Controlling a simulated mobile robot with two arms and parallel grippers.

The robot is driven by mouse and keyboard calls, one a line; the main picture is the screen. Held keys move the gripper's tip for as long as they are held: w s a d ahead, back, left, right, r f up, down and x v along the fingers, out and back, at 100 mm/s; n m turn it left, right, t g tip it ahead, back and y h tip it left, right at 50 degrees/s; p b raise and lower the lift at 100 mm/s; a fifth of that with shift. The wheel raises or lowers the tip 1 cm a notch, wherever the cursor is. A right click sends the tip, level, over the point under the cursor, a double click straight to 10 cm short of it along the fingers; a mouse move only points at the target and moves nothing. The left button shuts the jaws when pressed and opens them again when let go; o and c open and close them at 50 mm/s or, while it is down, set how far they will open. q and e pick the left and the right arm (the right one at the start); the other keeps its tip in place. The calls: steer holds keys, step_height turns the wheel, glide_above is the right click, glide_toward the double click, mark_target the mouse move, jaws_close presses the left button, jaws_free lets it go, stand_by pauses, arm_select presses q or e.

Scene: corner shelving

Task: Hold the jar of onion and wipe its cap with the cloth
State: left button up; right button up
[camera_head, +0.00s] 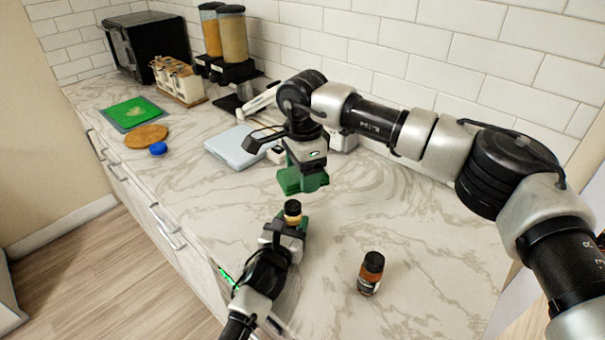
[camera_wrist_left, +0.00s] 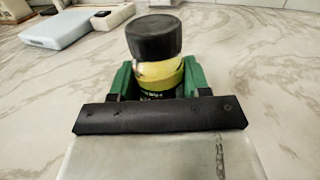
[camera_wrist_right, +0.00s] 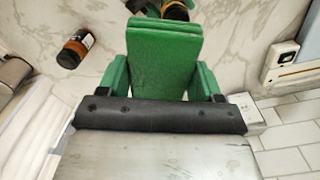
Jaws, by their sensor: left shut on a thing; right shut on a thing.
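My left gripper (camera_head: 288,226) is shut on a small jar (camera_head: 292,209) with a black cap and a yellow band, held upright over the counter. The jar also shows between the green fingers in the left wrist view (camera_wrist_left: 158,70); its label is too small to read, so I take it as the jar of onion. My right gripper (camera_head: 304,168) is shut on a green folded cloth (camera_wrist_right: 165,52), which looks like a flat slab. In the head view the cloth (camera_head: 302,182) is above and slightly behind the jar cap, apart from it. The jar's lower part is hidden by the fingers.
Another dark-capped jar (camera_head: 370,273) with an orange-brown label stands on the counter to the right. A pale scale-like box (camera_head: 237,146) lies behind. A round wooden board (camera_head: 146,136), blue lid (camera_head: 158,148) and green board (camera_head: 133,113) are at the far left. The front middle counter is mostly clear.

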arm_select(q)
steer(key=o, duration=1.1)
steer(key=shift+c, duration=0.2)
steer(key=shift+s, duration=0.1)
steer(key=v, duration=1.1)
steer(key=shift+s+a, duration=0.25)
steer(key=shift+s, duration=0.1)
steer(key=shift+s, duration=0.1)
